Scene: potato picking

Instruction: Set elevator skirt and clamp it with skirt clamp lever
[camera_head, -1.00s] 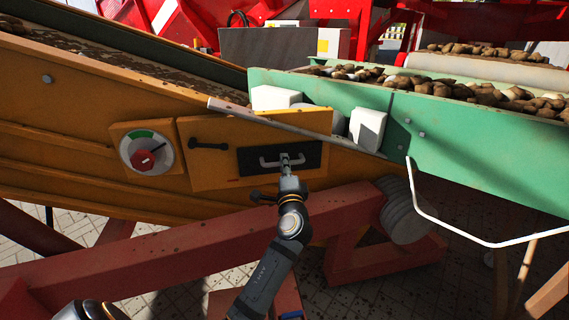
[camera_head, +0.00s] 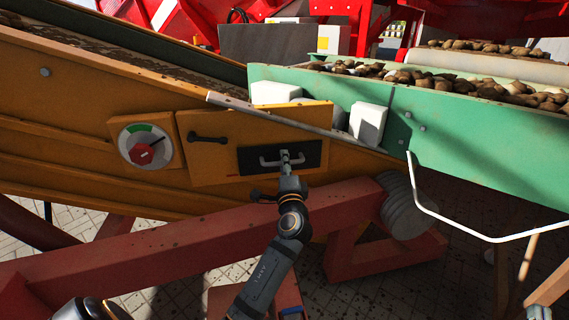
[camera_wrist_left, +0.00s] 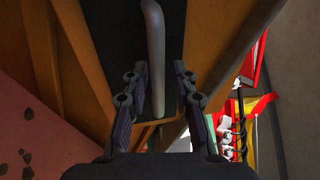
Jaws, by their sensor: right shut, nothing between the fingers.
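An orange skirt panel (camera_head: 221,166) lies against the elevator side wall (camera_head: 60,115). It carries a silver U-shaped handle (camera_head: 268,162) on a black plate (camera_head: 246,165). A black clamp lever (camera_head: 208,140) sits at the panel's upper left, and a second black lever (camera_head: 262,196) shows below it. My left gripper (camera_head: 285,155) is at the handle. In the left wrist view its fingers (camera_wrist_left: 157,85) stand apart on either side of the handle bar (camera_wrist_left: 155,45), with visible gaps. Only a small part of my right gripper (camera_head: 537,312) shows at the bottom right edge.
A dial with a red knob (camera_head: 146,147) is left of the panel. A green trough (camera_head: 465,145) with potatoes and a white bent rod (camera_head: 430,211) are at the right. White blocks (camera_head: 368,124) sit beside the panel. A red beam (camera_head: 140,247) runs below.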

